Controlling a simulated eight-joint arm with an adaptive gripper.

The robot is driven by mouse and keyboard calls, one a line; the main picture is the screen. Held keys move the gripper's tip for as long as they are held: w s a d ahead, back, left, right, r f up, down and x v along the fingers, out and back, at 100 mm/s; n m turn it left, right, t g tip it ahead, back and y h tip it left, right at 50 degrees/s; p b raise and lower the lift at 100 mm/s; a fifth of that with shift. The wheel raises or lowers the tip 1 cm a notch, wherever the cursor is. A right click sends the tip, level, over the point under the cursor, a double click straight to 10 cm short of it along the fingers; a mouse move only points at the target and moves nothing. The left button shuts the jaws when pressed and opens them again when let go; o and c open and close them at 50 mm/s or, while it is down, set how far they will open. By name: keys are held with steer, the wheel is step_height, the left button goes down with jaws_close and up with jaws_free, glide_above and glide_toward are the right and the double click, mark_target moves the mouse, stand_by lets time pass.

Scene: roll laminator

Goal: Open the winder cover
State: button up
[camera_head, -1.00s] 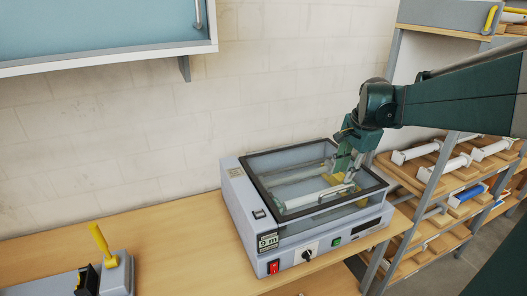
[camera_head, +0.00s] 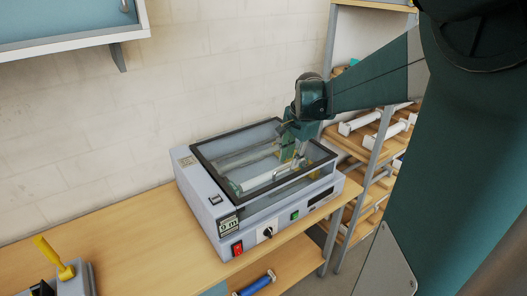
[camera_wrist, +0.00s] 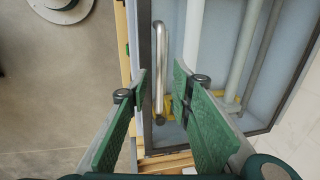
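The laminator (camera_head: 208,222) is a grey box on the wooden table. Its winder cover (camera_head: 215,142), a clear panel in a dark frame, lies shut on top, with rollers showing through it. A shiny metal bar handle (camera_wrist: 159,40) is on the cover near its edge; it also shows in the head view (camera_head: 304,150). My gripper (camera_wrist: 160,72) is open, with one green-padded finger on each side of the handle's near end. A gap shows between the handle and each finger. In the head view my gripper (camera_head: 292,160) is over the cover's right part and hides some of it.
A shelf rack with white rolls (camera_head: 360,122) stands close on the right. A wall cabinet (camera_head: 70,38) hangs at upper left. A device with a yellow lever (camera_head: 48,252) stands on the table (camera_head: 140,240) at left. A blue roll (camera_head: 258,283) lies on a lower shelf.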

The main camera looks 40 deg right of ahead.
steer(key=shift+w+f, duration=0.2)
steer(key=shift+f, duration=0.75)
jaws_close()
steer(key=shift+r, duration=0.2)
